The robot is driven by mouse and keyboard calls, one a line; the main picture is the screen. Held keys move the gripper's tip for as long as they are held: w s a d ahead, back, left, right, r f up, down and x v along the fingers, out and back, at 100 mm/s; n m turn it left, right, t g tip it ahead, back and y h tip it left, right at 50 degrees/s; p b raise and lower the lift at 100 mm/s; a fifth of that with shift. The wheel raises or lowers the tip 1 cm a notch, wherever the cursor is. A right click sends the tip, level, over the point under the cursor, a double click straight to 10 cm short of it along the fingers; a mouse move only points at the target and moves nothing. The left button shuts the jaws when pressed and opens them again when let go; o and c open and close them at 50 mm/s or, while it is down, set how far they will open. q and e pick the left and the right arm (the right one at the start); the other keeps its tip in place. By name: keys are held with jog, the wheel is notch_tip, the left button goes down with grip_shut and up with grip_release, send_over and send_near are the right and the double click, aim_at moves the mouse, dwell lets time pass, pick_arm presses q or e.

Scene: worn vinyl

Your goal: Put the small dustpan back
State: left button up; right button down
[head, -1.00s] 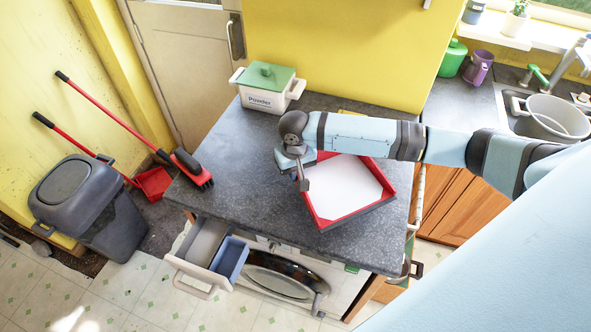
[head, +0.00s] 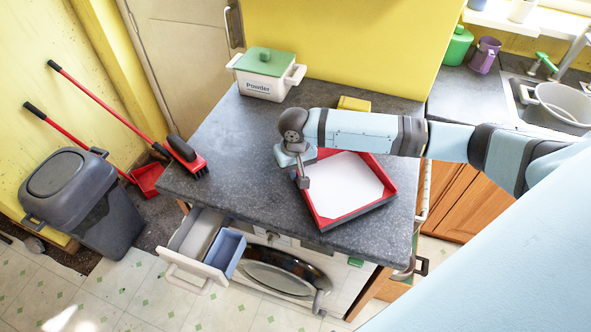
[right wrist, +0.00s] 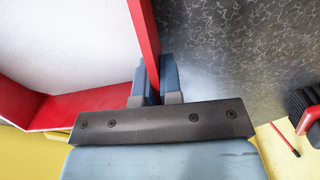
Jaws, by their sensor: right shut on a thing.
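A shallow red-walled tray with a white floor (head: 345,186) lies on the grey counter; it also shows in the right wrist view (right wrist: 60,50). My right gripper (head: 303,180) is shut on the tray's left red wall. In the right wrist view its fingers (right wrist: 153,90) pinch that thin wall from both sides. A red dustpan (head: 147,179) stands on the floor by the bin, partly hidden. I cannot tell a separate small dustpan on the counter. My left gripper is not in view.
A red and black brush (head: 185,156) lies at the counter's left edge. A powder box (head: 265,83) and a yellow block (head: 354,104) stand farther back. An open drawer (head: 190,252) juts out below the front edge. A grey bin (head: 85,205) stands on the floor.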

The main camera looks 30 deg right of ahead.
jog(key=shift+f, duration=0.6)
jog(key=c, duration=1.2)
grip_release()
notch_tip(320, 180, up, 14)
jog(key=shift+b, duration=0.3)
jog(key=shift+f, duration=0.15)
